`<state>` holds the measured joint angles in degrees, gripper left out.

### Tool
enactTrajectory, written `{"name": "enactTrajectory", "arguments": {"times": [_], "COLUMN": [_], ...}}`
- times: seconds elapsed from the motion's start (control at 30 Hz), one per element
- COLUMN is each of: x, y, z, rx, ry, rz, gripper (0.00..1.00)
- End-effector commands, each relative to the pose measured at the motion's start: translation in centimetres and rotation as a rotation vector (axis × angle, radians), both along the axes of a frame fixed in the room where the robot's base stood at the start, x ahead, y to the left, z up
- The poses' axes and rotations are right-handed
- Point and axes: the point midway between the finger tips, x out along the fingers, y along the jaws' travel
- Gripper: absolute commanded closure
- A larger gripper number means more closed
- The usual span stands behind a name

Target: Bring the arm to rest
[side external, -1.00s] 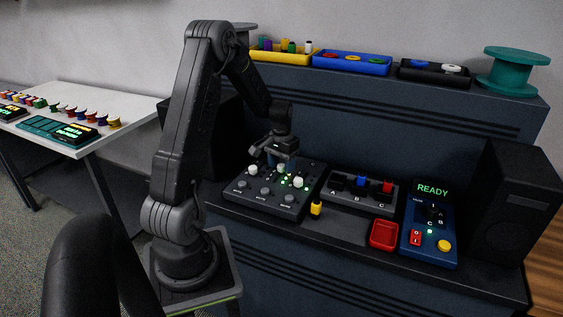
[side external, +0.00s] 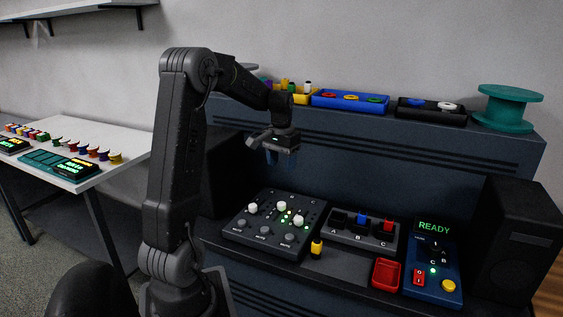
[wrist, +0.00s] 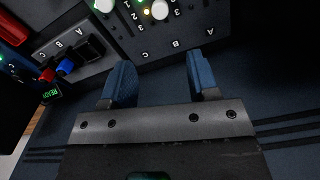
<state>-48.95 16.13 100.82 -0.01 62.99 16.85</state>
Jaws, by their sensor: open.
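My gripper (side external: 279,157) hangs in the air above the back of the mixer panel, in front of the console's dark upright face. In the wrist view my gripper (wrist: 160,85) shows two blue fingers spread apart with nothing between them. The mixer panel (side external: 240,238) has white knobs and lit green dots, and it lies below the gripper, apart from it. Its edge with the letters A and B also shows in the wrist view (wrist: 165,38).
A grey socket block (side external: 345,238) holds a blue and a red plug. A yellow-and-black plug (side external: 317,248), a red tray (side external: 387,274) and a blue READY box (side external: 430,262) sit nearby. A blue bin (side external: 350,102), a black bin (side external: 430,111) and a teal spool (side external: 507,108) stand on the upper shelf.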

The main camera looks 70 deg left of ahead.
Motion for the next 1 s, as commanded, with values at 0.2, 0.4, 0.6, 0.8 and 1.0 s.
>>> {"name": "enactTrajectory", "arguments": {"times": [0.2,0.4,0.6,0.8,1.0], "x": [0.0,0.1,1.1,0.0,-4.3], "y": [0.0,-0.2,-5.9,-17.1,-26.4], "z": [0.0,0.1,2.8,6.4,7.6], "rx": [0.000,0.002,0.050,0.120,0.152], "ry": [0.000,-0.002,-0.051,-0.172,-0.315], "rz": [0.000,-0.003,-0.085,-0.244,-0.399], "gripper": [0.46,0.46,0.46,0.46,0.46]}}
